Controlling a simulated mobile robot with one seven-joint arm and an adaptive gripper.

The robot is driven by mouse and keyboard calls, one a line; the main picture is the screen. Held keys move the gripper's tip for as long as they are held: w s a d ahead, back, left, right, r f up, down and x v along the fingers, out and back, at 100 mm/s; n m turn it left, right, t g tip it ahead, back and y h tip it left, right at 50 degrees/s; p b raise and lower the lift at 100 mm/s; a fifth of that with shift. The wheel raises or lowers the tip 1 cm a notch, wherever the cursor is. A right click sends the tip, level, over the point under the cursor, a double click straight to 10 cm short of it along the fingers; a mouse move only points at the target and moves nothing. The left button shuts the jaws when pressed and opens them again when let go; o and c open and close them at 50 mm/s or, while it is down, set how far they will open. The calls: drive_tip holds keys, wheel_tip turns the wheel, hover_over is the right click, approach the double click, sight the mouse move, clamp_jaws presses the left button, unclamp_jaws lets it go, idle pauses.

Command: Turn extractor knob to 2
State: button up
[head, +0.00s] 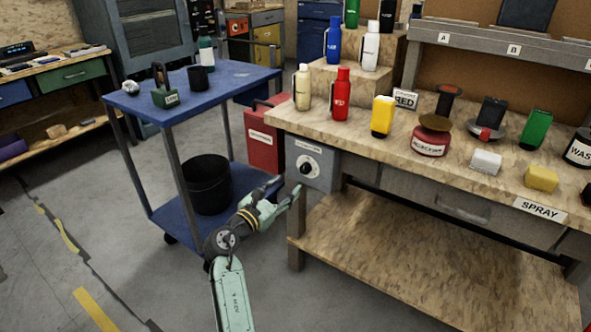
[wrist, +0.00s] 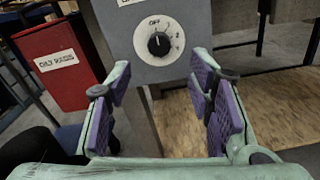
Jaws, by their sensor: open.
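The extractor knob (head: 305,169) is a small black knob on a grey control box (head: 322,165) at the workbench's front left corner. In the wrist view the knob (wrist: 158,44) sits on a white round dial with OFF at the top and a number at the right. Its pale pointer line appears to point up toward OFF. My gripper (head: 288,190) is just in front of and below the box. In the wrist view my gripper (wrist: 160,82) is open and empty, its purple-padded fingers spread apart below the knob, not touching it.
A red bin (head: 265,138) stands left of the box; it also shows in the wrist view (wrist: 58,65). A blue cart (head: 225,76) with a black bucket (head: 208,186) is further left. The workbench (head: 360,130) carries bottles. Its lower shelf (head: 430,245) is clear.

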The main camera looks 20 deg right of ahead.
sight(304, 170)
drive_tip(key=x, duration=0.9)
drive_tip(key=shift+w+d+p, duration=0.2)
drive_tip(key=shift+d+p, duration=0.05)
drive_tip(key=shift+p, duration=0.1)
clamp_jaws()
